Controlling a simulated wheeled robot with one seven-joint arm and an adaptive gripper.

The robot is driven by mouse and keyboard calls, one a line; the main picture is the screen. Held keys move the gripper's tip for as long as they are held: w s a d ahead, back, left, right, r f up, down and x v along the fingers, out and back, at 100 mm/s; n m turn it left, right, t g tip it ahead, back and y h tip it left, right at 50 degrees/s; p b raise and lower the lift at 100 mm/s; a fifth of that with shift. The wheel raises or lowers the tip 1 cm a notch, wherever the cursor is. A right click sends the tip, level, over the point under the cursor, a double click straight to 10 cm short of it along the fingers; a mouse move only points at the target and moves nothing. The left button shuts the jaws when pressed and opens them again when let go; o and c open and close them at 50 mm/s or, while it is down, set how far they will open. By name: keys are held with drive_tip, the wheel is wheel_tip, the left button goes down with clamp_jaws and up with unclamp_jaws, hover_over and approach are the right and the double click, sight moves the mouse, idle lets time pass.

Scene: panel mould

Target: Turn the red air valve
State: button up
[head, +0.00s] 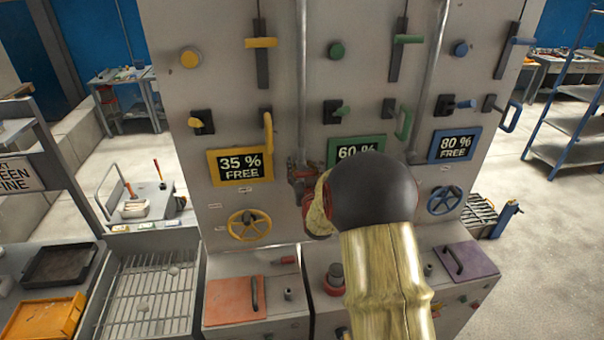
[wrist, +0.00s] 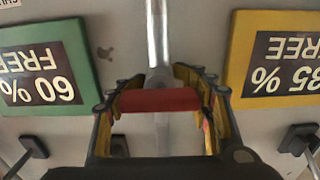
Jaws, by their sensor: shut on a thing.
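The red air valve (head: 300,174) sits at the lower end of a grey vertical pipe (head: 302,90), left of the picture's middle in the head view. In the wrist view its red handle (wrist: 158,100) lies crosswise in front of the pipe. My gripper (wrist: 160,92) is shut on this handle, with yellow-and-black fingers at both ends of it. In the head view my dark round wrist and yellow arm hide most of the gripper and part of the valve.
The panel holds a yellow "35 % FREE" sign (head: 240,167), a green "60 %" sign (head: 345,147) and a blue "80 % FREE" sign (head: 454,145). A yellow handwheel (head: 249,225) and a blue handwheel (head: 444,200) flank the valve. Orange (head: 234,300) and purple (head: 468,260) lids lie below.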

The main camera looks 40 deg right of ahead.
idle(0.3)
drive_tip(key=o, duration=1.3)
drive_tip(key=v, duration=1.2)
